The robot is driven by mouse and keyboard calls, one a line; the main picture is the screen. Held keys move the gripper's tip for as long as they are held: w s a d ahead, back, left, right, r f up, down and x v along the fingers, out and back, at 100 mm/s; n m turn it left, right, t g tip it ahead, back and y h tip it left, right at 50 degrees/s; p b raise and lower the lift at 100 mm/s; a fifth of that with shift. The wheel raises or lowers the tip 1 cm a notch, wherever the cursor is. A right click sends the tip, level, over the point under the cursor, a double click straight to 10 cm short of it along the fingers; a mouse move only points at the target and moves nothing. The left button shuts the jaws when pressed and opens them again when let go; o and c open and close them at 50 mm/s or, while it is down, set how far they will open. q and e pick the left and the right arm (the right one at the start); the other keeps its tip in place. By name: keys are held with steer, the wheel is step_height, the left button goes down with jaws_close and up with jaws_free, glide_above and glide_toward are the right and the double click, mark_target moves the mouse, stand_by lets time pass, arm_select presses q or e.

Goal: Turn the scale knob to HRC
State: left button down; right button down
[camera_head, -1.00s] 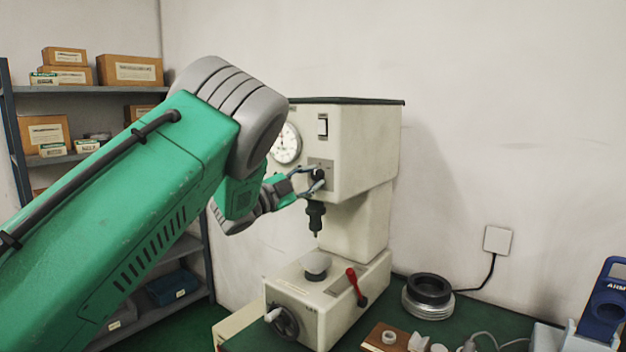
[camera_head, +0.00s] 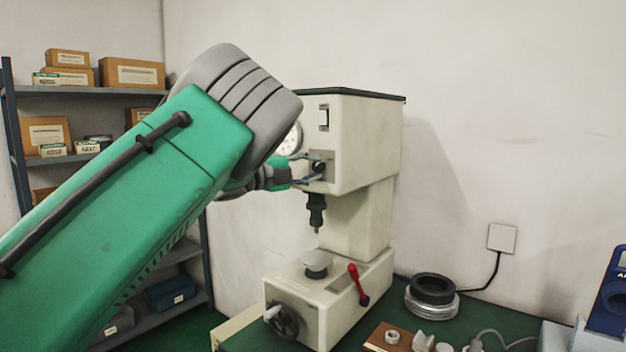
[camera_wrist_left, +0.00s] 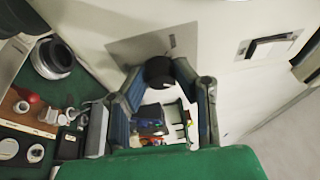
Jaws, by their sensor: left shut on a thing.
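The hardness tester (camera_head: 350,140) is a cream machine standing on the green bench. Its small black scale knob (camera_head: 319,167) is on a grey plate on the front of the head, below the dial; it also shows in the left wrist view (camera_wrist_left: 158,71). My left gripper (camera_head: 316,168) reaches in from the left and is shut on the knob, with one finger on either side of it in the left wrist view (camera_wrist_left: 157,75). The scale marks and the knob's pointing direction are too small to read. My right gripper is not in view.
The dial (camera_head: 291,139) is partly hidden by my left arm. A white switch (camera_head: 323,117) sits above the knob. Below are the black indenter holder (camera_head: 316,208), round anvil (camera_head: 317,262) and red lever (camera_head: 357,284). Dark and silver rings (camera_head: 432,292) lie on the bench at right.

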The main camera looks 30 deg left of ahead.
arm_select(q)
steer(key=shift+d+f+m+g+b, duration=0.1)
steer(key=shift+f+m+g+b, duration=0.15)
steer(key=shift+m+b, duration=0.5)
steer(key=shift+f+m+g+b, duration=0.1)
steer(key=shift+m+g+b, duration=0.3)
steer(key=shift+m, duration=0.65)
steer(key=shift+y, duration=0.4)
steer(key=c, duration=1.3)
jaws_free()
steer(key=shift+r, duration=0.1)
steer(key=shift+r, duration=0.1)
steer(key=shift+s, duration=0.1)
steer(key=shift+s+a+r, duration=0.15)
steer(key=shift+s+a, duration=0.05)
steer(key=shift+s, duration=0.1)
steer(key=f+v, duration=0.1)
steer(key=v, duration=1)
steer(key=shift+r, duration=0.2)
